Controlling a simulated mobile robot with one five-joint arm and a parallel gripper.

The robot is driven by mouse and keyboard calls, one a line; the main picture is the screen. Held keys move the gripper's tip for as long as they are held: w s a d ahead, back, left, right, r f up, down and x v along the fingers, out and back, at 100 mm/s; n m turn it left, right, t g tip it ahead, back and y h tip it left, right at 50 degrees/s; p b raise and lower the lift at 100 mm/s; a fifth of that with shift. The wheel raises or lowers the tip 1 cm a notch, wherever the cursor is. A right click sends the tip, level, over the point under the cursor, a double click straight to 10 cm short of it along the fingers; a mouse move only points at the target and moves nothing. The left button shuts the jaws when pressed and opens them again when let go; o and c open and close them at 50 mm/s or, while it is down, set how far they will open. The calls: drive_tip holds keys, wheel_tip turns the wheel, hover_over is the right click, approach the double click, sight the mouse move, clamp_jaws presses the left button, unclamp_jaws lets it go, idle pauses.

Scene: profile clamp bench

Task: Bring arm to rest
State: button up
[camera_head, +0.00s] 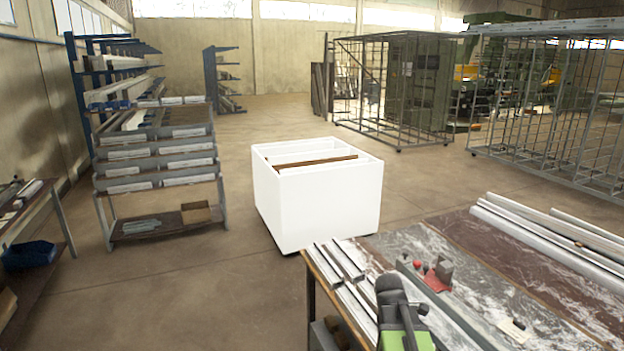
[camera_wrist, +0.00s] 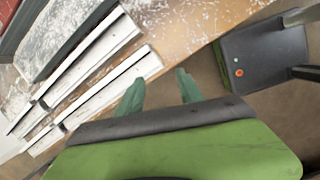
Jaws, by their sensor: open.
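My gripper (camera_wrist: 160,90) shows in the wrist view with its two greenish fingers spread apart and nothing between them. It is above the edge of the workbench (camera_wrist: 172,52), beside pale metal profiles (camera_wrist: 95,100) lying on the top. In the head view, a dark and green part of my arm shows at the bottom, over the near left part of the workbench (camera_head: 405,243). The fingertips cannot be made out there.
A white bin with compartments (camera_head: 315,205) stands on the floor behind the bench. A red clamp piece (camera_head: 437,278) and long profiles (camera_head: 555,235) are on the bench. A loaded rack (camera_head: 155,150) stands left. Wire cages (camera_head: 395,90) stand at the back. Floor between is open.

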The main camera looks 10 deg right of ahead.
drive_tip(key=s+a+f+m+y+b, duration=0.1)
drive_tip(key=a+f+m, duration=0.1)
drive_tip(key=a+m, duration=0.6)
drive_tip(key=s+a+f+m+y+b, duration=0.1)
drive_tip(key=s+a+f+m+y, duration=0.1)
drive_tip(key=a+m, duration=0.6)
drive_tip(key=a+f, duration=0.1)
drive_tip(key=a, duration=0.3)
drive_tip(key=shift+g+b, duration=0.3)
drive_tip(key=shift+b, duration=0.05)
